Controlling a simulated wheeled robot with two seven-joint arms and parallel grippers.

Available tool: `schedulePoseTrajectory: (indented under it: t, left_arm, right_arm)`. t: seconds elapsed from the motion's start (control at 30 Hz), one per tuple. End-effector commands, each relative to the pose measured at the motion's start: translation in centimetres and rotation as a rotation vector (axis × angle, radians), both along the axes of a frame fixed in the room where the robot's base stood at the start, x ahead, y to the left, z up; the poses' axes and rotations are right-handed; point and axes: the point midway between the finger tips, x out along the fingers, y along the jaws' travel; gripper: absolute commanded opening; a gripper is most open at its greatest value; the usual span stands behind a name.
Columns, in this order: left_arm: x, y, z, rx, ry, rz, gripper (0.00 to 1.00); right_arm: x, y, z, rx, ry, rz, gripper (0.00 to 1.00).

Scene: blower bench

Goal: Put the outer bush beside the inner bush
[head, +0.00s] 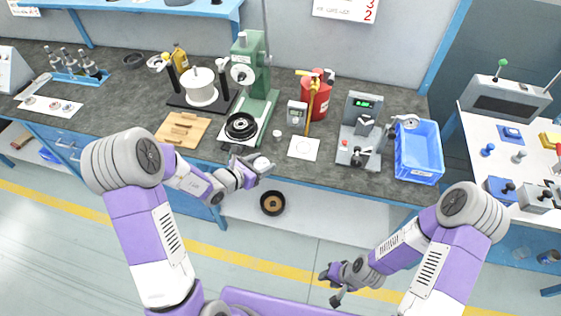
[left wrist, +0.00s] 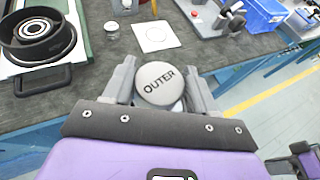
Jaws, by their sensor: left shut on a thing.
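The outer bush (left wrist: 160,84) shows as a round grey-white top marked OUTER in the left wrist view. My left gripper (head: 259,168) is shut on it, one finger on each side, and holds it at the bench's front edge in the head view. Its lower part is hidden.
A white card with a circle (head: 303,148) lies right of the jar. The green press (head: 250,85) with a black pulley (head: 241,126) stands left of it.

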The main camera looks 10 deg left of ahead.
Motion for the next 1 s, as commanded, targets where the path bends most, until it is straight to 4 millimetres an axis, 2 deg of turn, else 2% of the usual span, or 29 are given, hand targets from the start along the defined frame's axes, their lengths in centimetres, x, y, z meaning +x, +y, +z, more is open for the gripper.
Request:
schedulePoseTrajectory:
  t: [0.03,0.2,0.3,0.4,0.53,0.77,1.0]
  left_arm:
    - [2.4,0.0,-1.3,0.005,-0.009,0.0,0.17]
    - [8.6,0.0,-1.6,0.006,-0.008,0.028,0.17]
    - [11.1,0.1,-1.2,0.002,-0.009,0.052,0.17]
    - [12.7,0.3,-0.7,-0.001,-0.011,0.072,0.17]
    - [13.4,0.3,-1.6,-0.004,-0.008,0.083,0.17]
    - [13.4,0.4,-5.7,-0.003,-0.008,0.084,0.17]
    - [13.4,0.4,-7.6,-0.004,-0.01,0.083,0.17]
  right_arm:
    - [0.0,0.0,-2.1,0.0,0.0,0.0,0.37]
    - [0.0,0.0,-5.2,0.0,0.001,0.0,0.37]
    - [0.0,0.0,-6.3,0.0,0.0,-0.001,0.37]
    - [0.0,0.0,-6.9,0.0,0.0,-0.001,0.37]
    - [0.0,0.0,-7.5,0.0,0.0,-0.001,0.37]
    - [0.0,0.0,-8.6,0.0,0.0,-0.001,0.37]
    - [0.0,0.0,-9.0,0.0,0.0,-0.001,0.37]
